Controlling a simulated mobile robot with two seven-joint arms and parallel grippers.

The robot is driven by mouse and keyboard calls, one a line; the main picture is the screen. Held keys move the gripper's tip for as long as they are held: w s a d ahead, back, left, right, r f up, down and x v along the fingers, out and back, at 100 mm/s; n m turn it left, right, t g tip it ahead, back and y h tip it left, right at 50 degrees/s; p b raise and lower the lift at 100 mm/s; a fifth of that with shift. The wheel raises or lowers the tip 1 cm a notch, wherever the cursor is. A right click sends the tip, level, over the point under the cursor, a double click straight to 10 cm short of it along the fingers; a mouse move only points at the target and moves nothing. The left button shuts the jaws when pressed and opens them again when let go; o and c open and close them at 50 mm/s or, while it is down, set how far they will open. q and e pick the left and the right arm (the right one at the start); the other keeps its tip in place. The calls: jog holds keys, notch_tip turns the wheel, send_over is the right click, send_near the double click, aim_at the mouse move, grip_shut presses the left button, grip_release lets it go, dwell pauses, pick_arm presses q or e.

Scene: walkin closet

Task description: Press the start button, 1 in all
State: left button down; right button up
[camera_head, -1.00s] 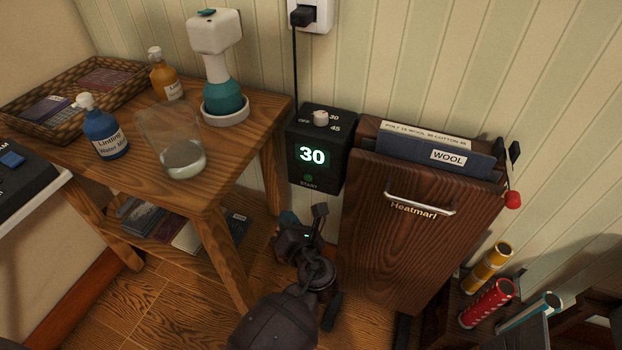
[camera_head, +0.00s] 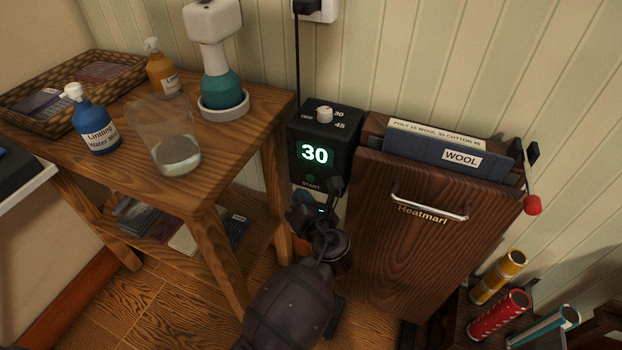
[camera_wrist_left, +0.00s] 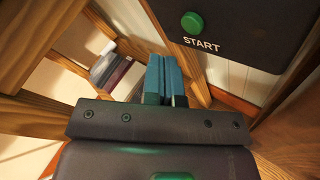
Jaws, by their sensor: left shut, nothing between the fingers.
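The start button (camera_head: 311,178) is a small round green button above the word START, low on the front of a black timer box (camera_head: 322,132). The box's lit display reads 30. The button also shows large in the left wrist view (camera_wrist_left: 192,22), near the top. My left gripper (camera_head: 308,202) is just below the box front in the head view, its fingertips hard to make out. In the left wrist view its blue-teal fingers (camera_wrist_left: 164,66) are shut together and empty, below and left of the button, apart from it in the picture. My right gripper is out of view.
A dark wooden Heatmarl cabinet (camera_head: 400,240) stands close on the right of the box. A wooden table (camera_head: 225,140) with bottles, a glass jar (camera_head: 165,125) and a basket (camera_head: 35,85) stands on the left. A black cord (camera_head: 297,60) runs up to the wall socket.

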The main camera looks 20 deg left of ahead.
aim_at(310, 178)
pick_arm(q)
jog(key=shift+w+r, duration=0.2)
jog(key=shift+w, duration=0.5)
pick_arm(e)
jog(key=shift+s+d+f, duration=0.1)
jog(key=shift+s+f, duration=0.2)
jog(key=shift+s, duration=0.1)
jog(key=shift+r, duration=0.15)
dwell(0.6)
pick_arm(q)
jog(key=shift+w, duration=0.1)
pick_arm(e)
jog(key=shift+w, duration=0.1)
pick_arm(q)
jog(key=shift+w+p, duration=0.3)
jog(key=shift+w, duration=0.05)
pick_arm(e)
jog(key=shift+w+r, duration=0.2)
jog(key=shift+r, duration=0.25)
pick_arm(q)
jog(key=shift+w, duration=0.1)
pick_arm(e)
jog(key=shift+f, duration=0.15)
